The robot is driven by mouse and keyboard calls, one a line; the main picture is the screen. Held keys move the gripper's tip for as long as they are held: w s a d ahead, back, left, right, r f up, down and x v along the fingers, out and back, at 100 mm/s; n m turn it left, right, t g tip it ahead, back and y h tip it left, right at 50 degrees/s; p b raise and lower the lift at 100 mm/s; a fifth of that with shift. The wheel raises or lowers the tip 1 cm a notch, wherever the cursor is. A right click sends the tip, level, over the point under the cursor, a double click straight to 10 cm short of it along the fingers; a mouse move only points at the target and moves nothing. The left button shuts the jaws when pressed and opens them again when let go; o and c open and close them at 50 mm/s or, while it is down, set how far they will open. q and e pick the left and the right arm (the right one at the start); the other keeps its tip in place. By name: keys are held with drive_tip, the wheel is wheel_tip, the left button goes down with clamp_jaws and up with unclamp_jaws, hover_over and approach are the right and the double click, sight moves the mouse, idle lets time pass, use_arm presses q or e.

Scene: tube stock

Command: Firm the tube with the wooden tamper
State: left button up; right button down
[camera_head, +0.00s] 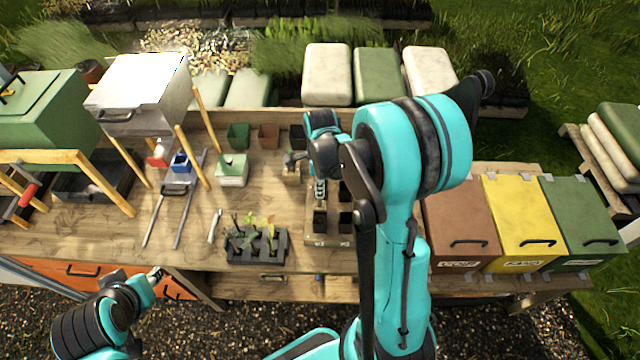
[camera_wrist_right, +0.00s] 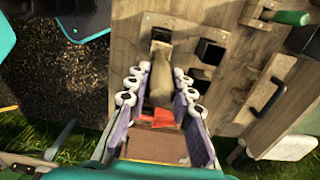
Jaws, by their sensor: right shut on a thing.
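My right gripper (camera_head: 320,192) is over the bench, its fingers partly hidden by my arm. In the right wrist view its fingers (camera_wrist_right: 160,105) are shut on the wooden tamper (camera_wrist_right: 158,80), which has a red part between the fingers. The tamper's far end points at a square black tube (camera_wrist_right: 161,34); I cannot tell whether it touches or enters it. More dark tubes (camera_wrist_right: 210,51) stand in the wooden holder beside it. In the head view, black tubes (camera_head: 320,222) show below the gripper. My left gripper (camera_head: 157,274) is low at the left, empty-looking, jaw state unclear.
A black tray with seedlings (camera_head: 258,246) lies left of the tubes. Green (camera_head: 238,135) and brown pots (camera_head: 268,136) stand behind. Brown (camera_head: 460,215), yellow (camera_head: 522,215) and green bins (camera_head: 575,215) stand at the right. Bare bench (camera_head: 110,235) shows at the left.

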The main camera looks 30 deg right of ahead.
sight(320, 201)
wheel_tip(320, 201, down, 2)
drive_tip(key=shift+f+b, duration=0.1)
drive_tip(key=shift+b, duration=0.6)
drive_tip(key=shift+f+b, duration=1.15)
drive_tip(key=shift+b, duration=0.05)
drive_tip(key=shift+f+b, duration=0.15)
drive_tip(key=shift+b, duration=0.25)
drive_tip(key=shift+f+b, duration=0.6)
drive_tip(key=shift+f, duration=0.1)
drive_tip(key=shift+f+b, duration=0.75)
drive_tip(key=shift+b, duration=0.1)
